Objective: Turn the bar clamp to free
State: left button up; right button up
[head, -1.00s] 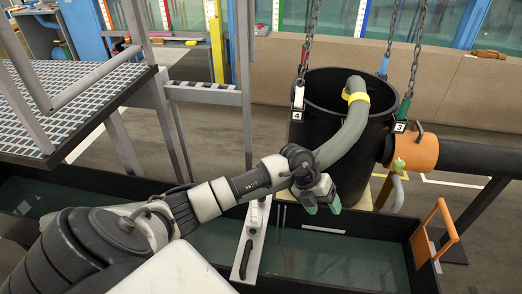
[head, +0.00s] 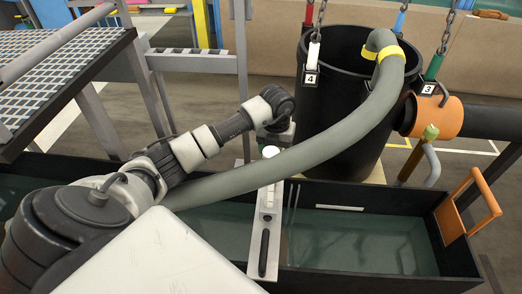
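A pale metal bar (head: 256,262) lies across the narrow water trough, with a black elongated handle or slot near its front end and a white knob (head: 270,152) at its far end. I take it to be the bar clamp; its free or locked marking is not readable. A thick grey hose (head: 340,125) with a yellow band runs from the black tank down past the knob. My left gripper (head: 280,138) is behind the hose, beyond the bar's far end. Its fingers are mostly hidden, and no contact with the bar shows. My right gripper is out of view.
The black tank (head: 335,95) hangs on chains with numbered tags behind the trough. An orange collar (head: 437,117) joins it to a black pipe. An orange handle frame (head: 478,203) stands at the right of the trough (head: 360,235). A grated platform (head: 50,75) is at left.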

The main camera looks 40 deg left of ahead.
pick_arm(q)
jog(key=shift+w+a+f, duration=0.1)
jog(key=shift+a+f, duration=0.4)
jog(key=shift+f, duration=0.4)
send_over(272, 172)
jog(key=f, duration=0.4)
jog(key=shift+d, duration=0.2)
notch_tip(272, 172, down, 4)
jog(key=shift+a+f+b, duration=0.1)
jog(key=shift+a+b, duration=0.05)
jog(key=shift+b, duration=0.15)
jog(key=shift+f, duration=0.55)
jog(key=c, duration=0.9)
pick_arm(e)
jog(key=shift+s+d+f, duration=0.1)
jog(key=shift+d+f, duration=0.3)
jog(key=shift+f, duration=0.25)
